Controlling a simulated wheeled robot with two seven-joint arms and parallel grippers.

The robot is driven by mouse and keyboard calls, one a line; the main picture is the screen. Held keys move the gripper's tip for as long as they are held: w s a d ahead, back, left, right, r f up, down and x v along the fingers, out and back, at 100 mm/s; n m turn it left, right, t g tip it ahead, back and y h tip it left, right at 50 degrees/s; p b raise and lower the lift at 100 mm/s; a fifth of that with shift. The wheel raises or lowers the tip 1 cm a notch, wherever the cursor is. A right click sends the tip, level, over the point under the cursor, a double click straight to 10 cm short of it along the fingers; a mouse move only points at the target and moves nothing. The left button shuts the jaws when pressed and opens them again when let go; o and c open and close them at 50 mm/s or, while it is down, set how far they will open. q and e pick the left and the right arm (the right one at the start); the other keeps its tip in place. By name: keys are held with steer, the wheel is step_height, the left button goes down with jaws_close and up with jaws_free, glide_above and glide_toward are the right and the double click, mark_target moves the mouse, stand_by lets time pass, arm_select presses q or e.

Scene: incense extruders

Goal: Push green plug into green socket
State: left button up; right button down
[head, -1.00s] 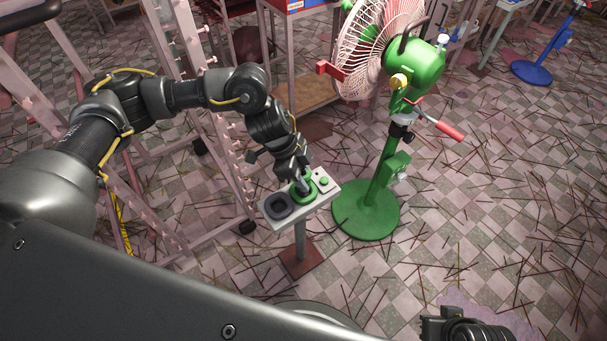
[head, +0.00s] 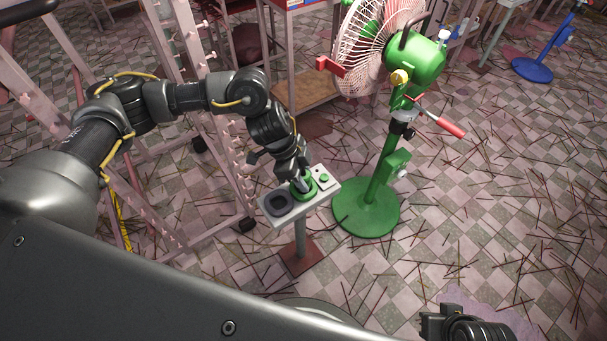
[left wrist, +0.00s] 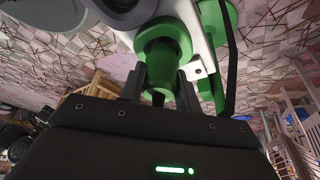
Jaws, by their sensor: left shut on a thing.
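The green socket (head: 309,194) is a green ring on a pale panel on a post; it also shows in the left wrist view (left wrist: 166,31). My left gripper (head: 299,184) points down at it, its tips right at the ring. In the left wrist view my left gripper (left wrist: 160,84) is shut on the green plug (left wrist: 160,68), a green cylinder with a dark cable end. The plug's far end meets the socket ring; how deep it sits is hidden. My right gripper (head: 440,322) is partly visible at the bottom right, its jaws unclear.
A pink rack (head: 225,150) stands at left. Thin sticks litter the floor.

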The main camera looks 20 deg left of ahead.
arm_select(q)
steer(key=shift+f, duration=0.6)
arm_select(e)
steer(key=shift+f, duration=0.15)
arm_select(q)
steer(key=o, duration=1.1)
steer(key=shift+c, duration=0.2)
arm_select(e)
steer(key=shift+f, duration=0.1)
arm_select(q)
steer(key=p+v, duration=0.2)
steer(key=v, duration=0.8)
steer(key=shift+r, duration=0.35)
arm_select(e)
steer(key=s+x, duration=0.1)
steer(key=x, duration=0.7)
steer(key=shift+f+g, duration=0.3)
steer(key=shift+f, duration=0.1)
steer(key=shift+w+a, duration=0.1)
steer(key=shift+a, duration=0.05)
